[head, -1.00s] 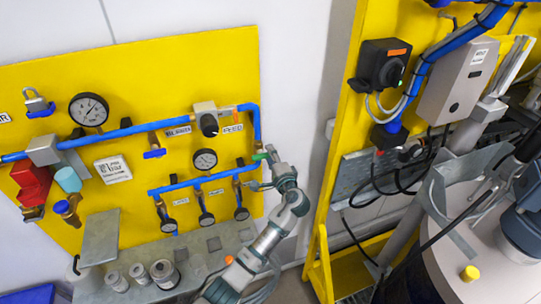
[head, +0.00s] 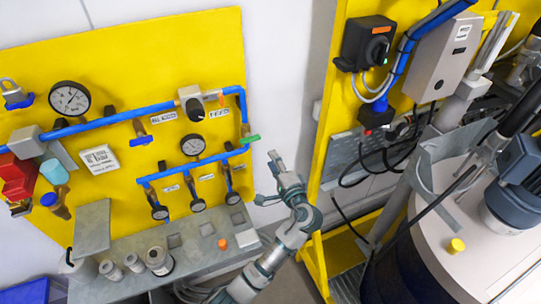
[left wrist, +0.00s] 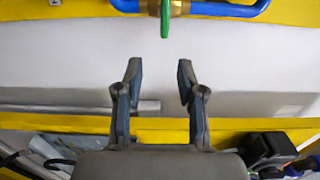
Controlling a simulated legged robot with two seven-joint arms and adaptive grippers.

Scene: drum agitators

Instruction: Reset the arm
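My left gripper (head: 277,166) is in front of the white wall, just right of the yellow panel (head: 110,80) with blue pipes. It also shows in the left wrist view (left wrist: 158,75), where its two fingers are apart with nothing between them. A green valve handle (head: 250,139) sits at the right end of the lower blue pipe, up and left of the gripper and apart from it. In the left wrist view the green handle (left wrist: 165,18) hangs beyond the fingertips. My right gripper is not in view.
A grey shelf (head: 190,232) with metal cylinders runs below the panel. To the right stands a yellow frame (head: 325,150) with a black switch box (head: 368,43) and a grey box (head: 440,68). A large drum (head: 480,250) stands at the lower right.

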